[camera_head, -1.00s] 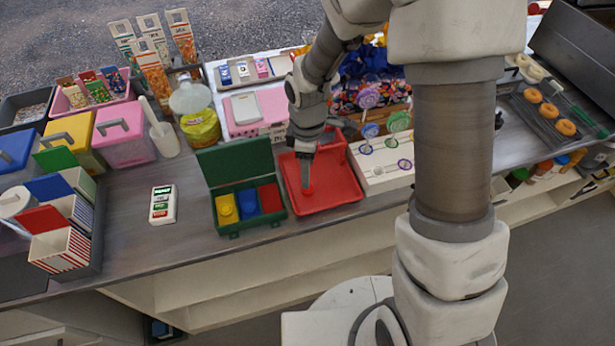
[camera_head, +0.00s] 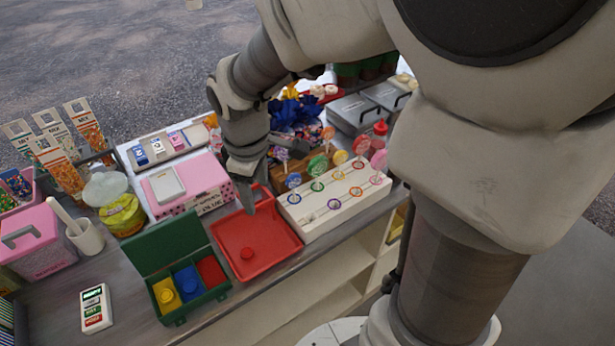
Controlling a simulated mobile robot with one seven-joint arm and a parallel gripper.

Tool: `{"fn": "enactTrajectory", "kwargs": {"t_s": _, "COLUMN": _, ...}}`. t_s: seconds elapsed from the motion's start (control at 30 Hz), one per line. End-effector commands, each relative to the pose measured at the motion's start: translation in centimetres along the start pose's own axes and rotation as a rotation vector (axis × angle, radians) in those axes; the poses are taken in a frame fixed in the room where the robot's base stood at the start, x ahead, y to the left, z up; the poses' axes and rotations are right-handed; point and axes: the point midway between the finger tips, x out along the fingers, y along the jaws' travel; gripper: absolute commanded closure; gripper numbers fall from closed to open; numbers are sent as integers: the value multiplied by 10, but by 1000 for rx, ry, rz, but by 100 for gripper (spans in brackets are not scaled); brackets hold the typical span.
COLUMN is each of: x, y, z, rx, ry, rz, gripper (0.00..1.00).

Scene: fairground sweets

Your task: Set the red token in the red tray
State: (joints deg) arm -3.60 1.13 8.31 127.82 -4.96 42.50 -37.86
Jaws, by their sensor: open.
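The red token (camera_head: 247,253) is a small round piece with a knob, lying on the floor of the red tray (camera_head: 285,251), towards its front left. The tray is shallow, with a handle opening at its back. My gripper (camera_head: 251,209) is above the back part of the tray, open and apart from the token. The green box (camera_head: 150,252) stands left of the tray with its lid up. A yellow token (camera_head: 166,295) and a blue token (camera_head: 189,286) sit in its yellow and blue compartments. Its red compartment (camera_head: 210,271) looks empty.
A white lollipop stand (camera_head: 322,225) stands close to the tray's right. A pink box (camera_head: 190,190) is behind the green box. My arm hides the right side.

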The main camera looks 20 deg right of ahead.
Motion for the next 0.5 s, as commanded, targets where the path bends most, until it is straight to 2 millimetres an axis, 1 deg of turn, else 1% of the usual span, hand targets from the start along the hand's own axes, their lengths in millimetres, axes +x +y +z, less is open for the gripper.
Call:
{"fn": "enactTrajectory", "kwargs": {"t_s": 0.03, "x": -15, "y": 1, "z": 8, "rx": 60, "ry": 17, "rz": 24, "gripper": 30}}
{"fn": "enactTrajectory", "kwargs": {"t_s": 0.2, "x": -52, "y": -3, "z": 34, "rx": 262, "ry": 68, "rz": 75, "gripper": 30}}
{"fn": "enactTrajectory", "kwargs": {"t_s": 0.3, "x": -72, "y": -8, "z": 49, "rx": 382, "ry": 103, "rz": 99, "gripper": 30}}
{"fn": "enactTrajectory", "kwargs": {"t_s": 0.5, "x": -103, "y": -23, "z": 80, "rx": 618, "ry": 188, "rz": 133, "gripper": 30}}
